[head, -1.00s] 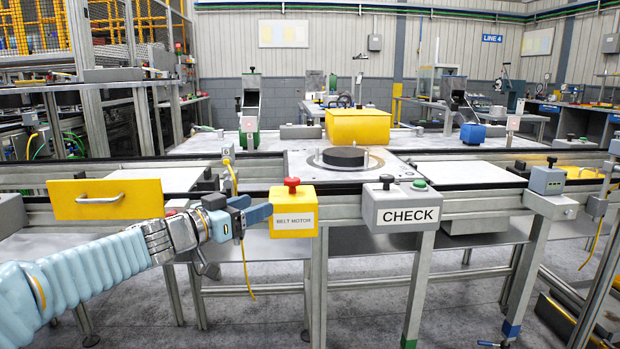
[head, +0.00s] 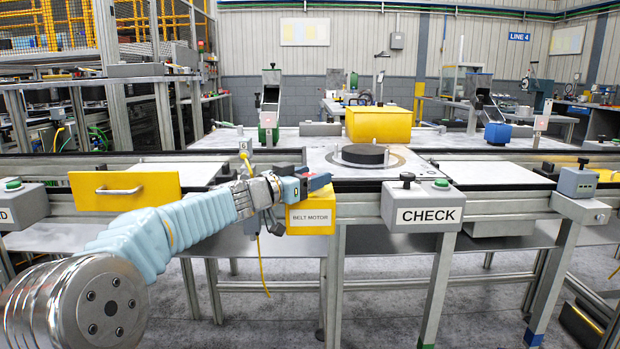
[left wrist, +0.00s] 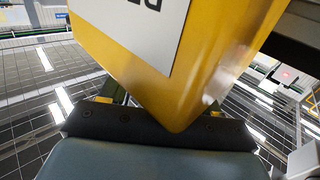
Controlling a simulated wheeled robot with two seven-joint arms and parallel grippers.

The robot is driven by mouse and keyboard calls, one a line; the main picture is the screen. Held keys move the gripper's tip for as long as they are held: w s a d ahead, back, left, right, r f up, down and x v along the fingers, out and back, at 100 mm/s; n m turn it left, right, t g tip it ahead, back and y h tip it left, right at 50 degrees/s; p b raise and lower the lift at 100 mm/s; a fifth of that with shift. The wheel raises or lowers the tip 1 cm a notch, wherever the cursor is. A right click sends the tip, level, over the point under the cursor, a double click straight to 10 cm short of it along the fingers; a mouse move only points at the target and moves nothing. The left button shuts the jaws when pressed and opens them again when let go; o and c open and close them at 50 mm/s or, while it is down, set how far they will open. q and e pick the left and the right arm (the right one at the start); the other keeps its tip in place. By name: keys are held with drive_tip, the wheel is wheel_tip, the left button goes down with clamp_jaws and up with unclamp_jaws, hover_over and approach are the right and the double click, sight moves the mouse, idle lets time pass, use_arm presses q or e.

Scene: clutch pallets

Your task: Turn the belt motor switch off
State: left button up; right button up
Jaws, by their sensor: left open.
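The yellow belt motor box (head: 311,218) with its white "BELT MOTOR" label stands on the front rail in the middle of the head view. In the left wrist view the box (left wrist: 215,75) fills the middle, very close, and hides the fingertips and knob. My right gripper is not in view.
The grey CHECK box (head: 425,200), with a black knob and a green button, stands just right of the belt motor box. A dark disc (head: 364,154) sits on the line behind. A yellow cable (head: 261,268) hangs below my gripper.

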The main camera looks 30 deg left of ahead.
use_arm(q)
drive_tip(key=c, duration=1)
